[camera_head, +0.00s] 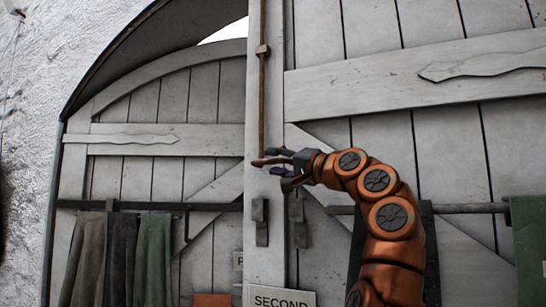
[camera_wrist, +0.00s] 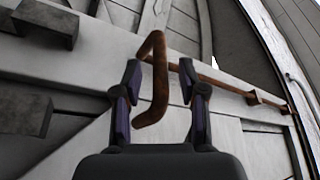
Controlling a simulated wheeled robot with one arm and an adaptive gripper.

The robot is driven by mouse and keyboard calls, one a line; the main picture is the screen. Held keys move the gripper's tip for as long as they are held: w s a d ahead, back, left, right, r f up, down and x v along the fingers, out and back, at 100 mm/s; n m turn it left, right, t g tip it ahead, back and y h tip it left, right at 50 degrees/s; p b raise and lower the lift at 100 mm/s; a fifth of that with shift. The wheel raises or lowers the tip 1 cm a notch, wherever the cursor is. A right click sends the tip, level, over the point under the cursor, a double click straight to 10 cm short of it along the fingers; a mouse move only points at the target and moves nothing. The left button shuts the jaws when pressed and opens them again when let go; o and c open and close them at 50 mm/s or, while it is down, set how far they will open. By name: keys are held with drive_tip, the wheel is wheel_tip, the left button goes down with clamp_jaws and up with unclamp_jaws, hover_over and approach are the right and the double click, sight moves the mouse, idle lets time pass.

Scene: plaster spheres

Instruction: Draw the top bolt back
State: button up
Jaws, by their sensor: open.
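The top bolt is a rusty brown rod (camera_head: 262,100) running upright along the meeting edge of the grey double doors, through a small guide (camera_head: 262,50). Its bent handle (camera_head: 262,162) sticks out at the bottom end. My gripper (camera_head: 279,163) is open at this handle, reaching in from the right. In the wrist view the handle (camera_wrist: 159,85) lies between the two spread fingers, with a visible gap on both sides. The rod (camera_wrist: 228,87) runs off to the right there.
Dark metal blocks (camera_head: 261,222) sit on the doors below the handle. A rail (camera_head: 150,206) with hanging cloths (camera_head: 120,255) crosses the left door. Another rail (camera_head: 470,209) and a green cloth (camera_head: 527,240) are at the right. A sign reading "SECOND" (camera_head: 282,297) is at the bottom.

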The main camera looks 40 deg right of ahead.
drive_tip(key=shift+x, duration=0.8)
clamp_jaws()
